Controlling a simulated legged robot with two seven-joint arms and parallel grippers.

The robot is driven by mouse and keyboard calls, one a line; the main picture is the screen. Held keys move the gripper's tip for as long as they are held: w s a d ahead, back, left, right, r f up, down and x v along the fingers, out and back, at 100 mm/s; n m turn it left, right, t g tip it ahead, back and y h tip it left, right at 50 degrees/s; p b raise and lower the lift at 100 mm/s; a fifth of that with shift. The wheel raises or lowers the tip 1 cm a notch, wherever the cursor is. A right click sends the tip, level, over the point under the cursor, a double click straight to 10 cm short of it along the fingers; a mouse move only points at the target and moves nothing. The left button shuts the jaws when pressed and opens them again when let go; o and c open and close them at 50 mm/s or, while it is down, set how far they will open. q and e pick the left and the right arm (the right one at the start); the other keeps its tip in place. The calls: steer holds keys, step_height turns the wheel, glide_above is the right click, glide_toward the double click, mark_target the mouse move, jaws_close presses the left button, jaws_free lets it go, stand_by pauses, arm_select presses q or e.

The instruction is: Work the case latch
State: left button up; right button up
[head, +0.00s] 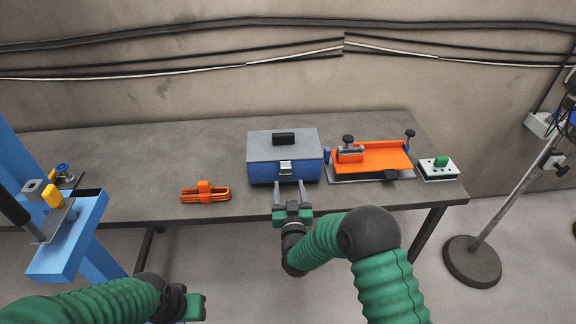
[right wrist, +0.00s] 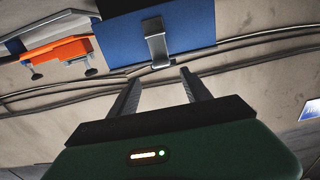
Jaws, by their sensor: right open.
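The case (head: 258,172) is a blue box with a grey lid and a black handle, standing on the table. Its metal latch (head: 286,168) is on the front face, and it also shows in the right wrist view (right wrist: 156,48) against the blue front. My right gripper (head: 290,184) is open and empty, with its two fingers pointing at the case front just below the latch. In the right wrist view the latch lies beyond the fingertips, roughly between their lines. I cannot tell whether the fingers touch the case. My left gripper (head: 192,305) is low at the bottom left, away from the case; its fingers are not clear.
An orange clamp-like tool (head: 205,192) lies left of the case. An orange plate fixture (head: 375,157) and a small white box with a green knob (head: 438,168) stand right. A blue frame (head: 75,235) is at far left. The table (head: 190,150) is clear behind the orange tool.

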mark_target(286, 166)
steer(key=w, duration=0.9)
steer(key=shift+a+f+p, duration=0.15)
steer(key=shift+a+p, duration=0.1)
steer(key=shift+p, duration=0.05)
steer(key=shift+w+d, duration=0.3)
steer(key=shift+d, duration=0.1)
steer(key=shift+a, duration=0.5)
steer(key=c, duration=0.7)
steer(key=shift+d, duration=0.2)
jaws_close()
